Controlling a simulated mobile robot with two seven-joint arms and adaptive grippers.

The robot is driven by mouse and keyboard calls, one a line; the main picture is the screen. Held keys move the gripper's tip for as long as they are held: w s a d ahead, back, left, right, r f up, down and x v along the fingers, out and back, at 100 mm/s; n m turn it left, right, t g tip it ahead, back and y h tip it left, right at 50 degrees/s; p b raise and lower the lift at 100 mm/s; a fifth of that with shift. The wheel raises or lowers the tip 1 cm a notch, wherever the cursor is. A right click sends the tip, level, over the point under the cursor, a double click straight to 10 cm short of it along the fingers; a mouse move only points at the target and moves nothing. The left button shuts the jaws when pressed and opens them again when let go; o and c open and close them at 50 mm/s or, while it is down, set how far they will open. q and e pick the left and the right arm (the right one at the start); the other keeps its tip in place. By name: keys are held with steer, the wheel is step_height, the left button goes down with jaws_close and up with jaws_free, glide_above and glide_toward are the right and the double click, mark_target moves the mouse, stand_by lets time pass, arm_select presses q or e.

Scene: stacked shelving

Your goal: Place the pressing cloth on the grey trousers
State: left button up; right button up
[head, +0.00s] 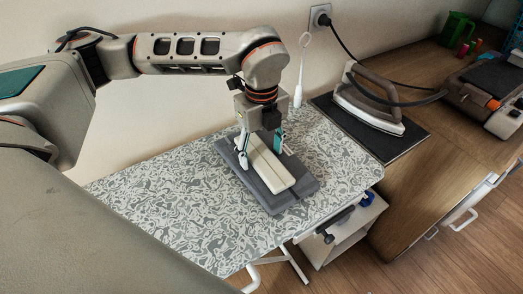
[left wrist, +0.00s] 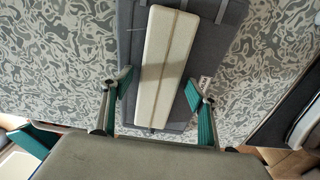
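The grey trousers (head: 290,199) lie folded flat on the patterned ironing board. The pressing cloth, a long cream folded strip (head: 270,168), lies lengthwise on top of them. It also shows in the left wrist view (left wrist: 166,60), with the trousers (left wrist: 218,50) visible on both sides. My left gripper (head: 262,155) is low over the cloth, pointing down. Its fingers (left wrist: 158,88) are apart, one on each side of the cloth, with gaps visible in the left wrist view. Part of the cloth's far end is hidden by the gripper in the head view. My right gripper is not in view.
The patterned board (head: 175,195) is clear around the trousers. An iron (head: 370,100) stands on a dark mat (head: 400,143) to the right, its cord running to a wall socket (head: 320,17). A white wand-like object (head: 299,75) stands behind the board. A wooden cabinet (head: 420,190) is at right.

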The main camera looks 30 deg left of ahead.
mark_target(262, 156)
arm_select(q)
step_height(262, 156, up, 12)
steer(key=shift+r, duration=0.2)
stand_by(0.5)
stand_by(0.4)
